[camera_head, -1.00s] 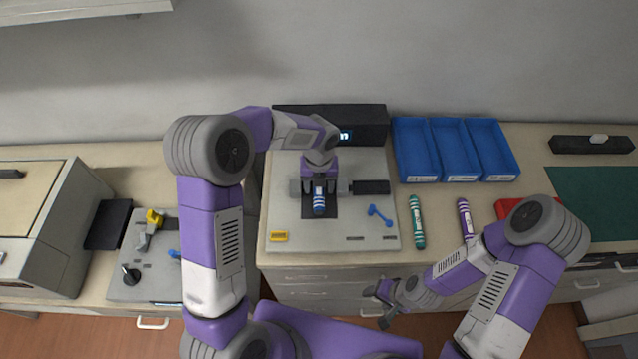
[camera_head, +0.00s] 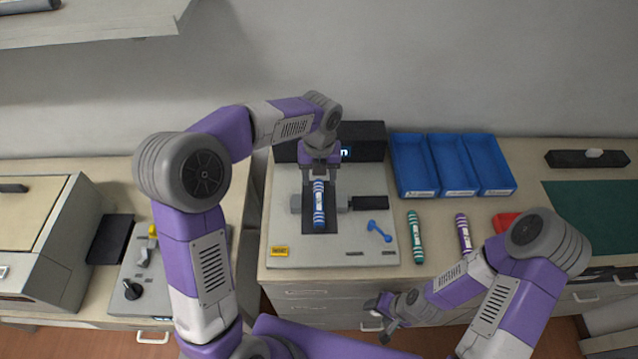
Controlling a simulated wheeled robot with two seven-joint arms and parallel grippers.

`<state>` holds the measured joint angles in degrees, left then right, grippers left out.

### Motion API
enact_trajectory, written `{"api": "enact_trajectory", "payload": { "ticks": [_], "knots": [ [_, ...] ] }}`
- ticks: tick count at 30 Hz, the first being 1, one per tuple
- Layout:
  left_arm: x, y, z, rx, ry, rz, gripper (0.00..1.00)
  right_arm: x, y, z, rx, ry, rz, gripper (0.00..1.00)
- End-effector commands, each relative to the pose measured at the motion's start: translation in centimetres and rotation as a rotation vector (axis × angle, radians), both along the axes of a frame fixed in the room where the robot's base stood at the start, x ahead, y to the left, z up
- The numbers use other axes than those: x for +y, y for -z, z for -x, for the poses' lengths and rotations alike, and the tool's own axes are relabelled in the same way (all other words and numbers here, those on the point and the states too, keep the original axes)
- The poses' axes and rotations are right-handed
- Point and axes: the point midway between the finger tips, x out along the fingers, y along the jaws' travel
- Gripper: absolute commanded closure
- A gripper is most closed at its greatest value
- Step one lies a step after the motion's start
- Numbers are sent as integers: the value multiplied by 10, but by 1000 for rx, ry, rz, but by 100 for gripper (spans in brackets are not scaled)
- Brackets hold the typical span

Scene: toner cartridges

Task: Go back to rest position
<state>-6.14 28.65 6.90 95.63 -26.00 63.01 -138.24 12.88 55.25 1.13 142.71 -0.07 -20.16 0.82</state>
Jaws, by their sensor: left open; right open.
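My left gripper (camera_head: 320,173) is open and points down just above and behind the blue-and-white striped cartridge (camera_head: 319,206). That cartridge lies lengthwise on the dark slot of the grey fixture plate (camera_head: 285,222); I cannot tell whether the fingertips touch its far end. My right gripper (camera_head: 379,317) is open and empty, low in front of the counter edge. A teal striped cartridge (camera_head: 415,238) and a purple striped cartridge (camera_head: 464,234) lie on the counter to the right of the plate.
Blue bins (camera_head: 459,166) stand at the back right. A black box (camera_head: 366,141) stands behind the plate. A blue tool (camera_head: 379,231) lies on the plate. A red object (camera_head: 506,221) is partly hidden by my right arm. A grey machine (camera_head: 45,240) stands at the left.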

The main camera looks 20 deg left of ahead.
Motion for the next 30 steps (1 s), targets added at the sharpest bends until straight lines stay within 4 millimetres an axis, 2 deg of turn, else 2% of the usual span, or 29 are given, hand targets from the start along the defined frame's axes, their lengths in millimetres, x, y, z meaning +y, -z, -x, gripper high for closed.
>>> {"api": "enact_trajectory", "payload": {
  "ticks": [4,20,23,30],
  "knots": [
    [0,-7,0,1,1,0,43,0,-1,0,0,0,0,38],
    [0,-9,0,1,1,-1,43,0,-2,0,0,0,0,38],
    [0,-20,0,0,1,-1,43,0,-13,0,0,0,0,38],
    [0,-65,0,0,1,-1,43,0,-58,0,0,0,0,38]
  ]
}}
